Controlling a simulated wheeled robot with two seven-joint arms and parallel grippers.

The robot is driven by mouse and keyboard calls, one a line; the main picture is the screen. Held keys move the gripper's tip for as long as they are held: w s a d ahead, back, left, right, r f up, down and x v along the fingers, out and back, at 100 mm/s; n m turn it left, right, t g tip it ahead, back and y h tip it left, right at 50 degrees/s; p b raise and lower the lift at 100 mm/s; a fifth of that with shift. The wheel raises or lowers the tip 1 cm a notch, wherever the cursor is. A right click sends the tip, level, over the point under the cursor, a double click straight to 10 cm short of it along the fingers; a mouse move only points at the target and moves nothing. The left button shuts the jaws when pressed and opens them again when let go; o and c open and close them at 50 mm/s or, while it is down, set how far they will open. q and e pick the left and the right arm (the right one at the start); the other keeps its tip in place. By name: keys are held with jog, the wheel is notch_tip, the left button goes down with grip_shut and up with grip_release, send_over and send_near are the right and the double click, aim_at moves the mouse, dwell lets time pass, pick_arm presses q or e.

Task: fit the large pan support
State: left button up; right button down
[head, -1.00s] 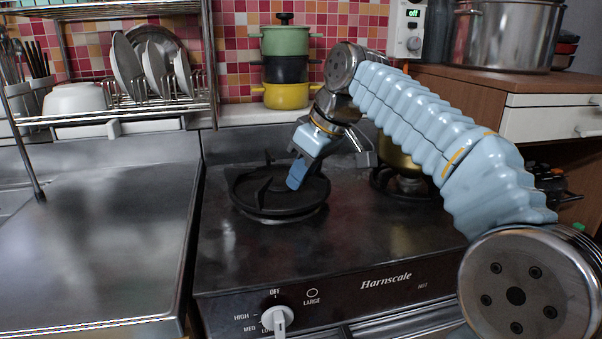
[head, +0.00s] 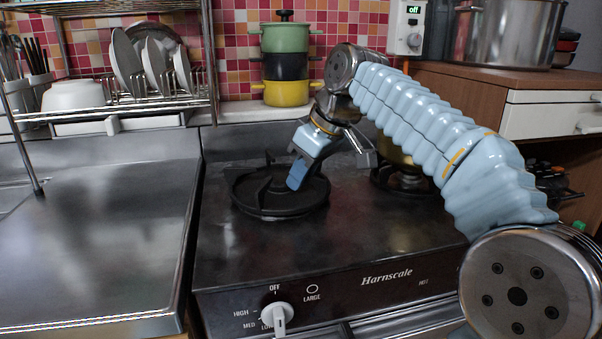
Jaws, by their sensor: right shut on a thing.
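The large pan support (head: 262,209) is a black round ring with prongs, over the left burner area of the dark hob. It looks roughly level. I cannot tell whether it rests fully on its seat, as the burner beneath is mostly hidden. My right gripper (head: 298,176) reaches in from the right and points down, shut on the ring's right side. A blue fingertip shows against the ring. The far finger's contact is hidden. My left gripper is out of view.
A brass-coloured pot (head: 396,151) stands at the hob's back right, partly behind my arm. Stacked pots (head: 285,67) stand on the ledge behind. A dish rack (head: 140,105) is at the back left. The front knob (head: 277,316) projects forward. The steel counter (head: 100,250) is clear.

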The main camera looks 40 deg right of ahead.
jog(key=shift+f, duration=0.25)
jog(key=c, duration=0.6)
grip_release()
notch_tip(320, 180, up, 6)
jog(key=p, duration=0.5)
jog(key=shift+f, duration=0.2)
jog(key=shift+r, duration=1.2)
